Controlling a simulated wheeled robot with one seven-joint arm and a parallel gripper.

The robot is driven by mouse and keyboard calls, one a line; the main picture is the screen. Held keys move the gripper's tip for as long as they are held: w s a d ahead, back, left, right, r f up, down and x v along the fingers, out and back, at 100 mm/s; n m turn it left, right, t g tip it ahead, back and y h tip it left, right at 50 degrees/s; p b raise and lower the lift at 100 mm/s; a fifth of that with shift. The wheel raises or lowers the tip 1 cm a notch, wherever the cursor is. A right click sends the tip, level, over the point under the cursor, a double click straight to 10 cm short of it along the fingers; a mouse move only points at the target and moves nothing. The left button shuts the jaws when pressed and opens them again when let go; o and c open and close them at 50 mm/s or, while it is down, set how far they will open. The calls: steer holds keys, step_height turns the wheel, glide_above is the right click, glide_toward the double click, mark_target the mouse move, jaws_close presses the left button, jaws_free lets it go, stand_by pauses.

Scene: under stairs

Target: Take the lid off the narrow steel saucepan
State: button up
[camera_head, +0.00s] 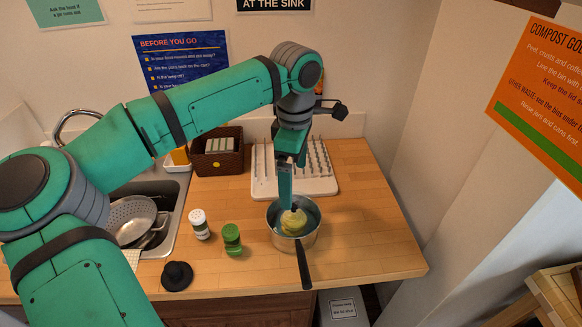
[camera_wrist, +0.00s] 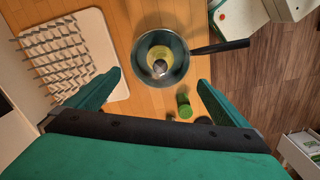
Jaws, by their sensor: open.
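A steel saucepan (camera_head: 276,214) stands on the wooden worktop, its dark handle pointing toward the front edge. In the wrist view the saucepan (camera_wrist: 179,72) is seen from above with its handle pointing right. My gripper (camera_head: 286,198) is above the saucepan, pointing down, open and empty. In the wrist view its fingers (camera_wrist: 159,80) are spread wide.
A white peg drying rack (camera_head: 322,186) stands behind the saucepan. A white-topped jar (camera_head: 199,224), a green jar (camera_head: 232,239) and a small black knobbed disc (camera_head: 177,275) are to the left. The sink holds a colander (camera_head: 130,218). Worktop right of the saucepan is clear.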

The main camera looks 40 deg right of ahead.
mark_target(294, 204)
step_height(294, 204, down, 9)
steer(key=shift+r, duration=0.2)
steer(key=shift+f, duration=0.35)
steer(key=shift+w, duration=0.1)
steer(key=shift+a, duration=0.1)
steer(key=c, duration=2)
steer(key=shift+s+f, duration=0.1)
steer(key=shift+s, duration=0.15)
jaws_close()
jaws_free()
jaws_close()
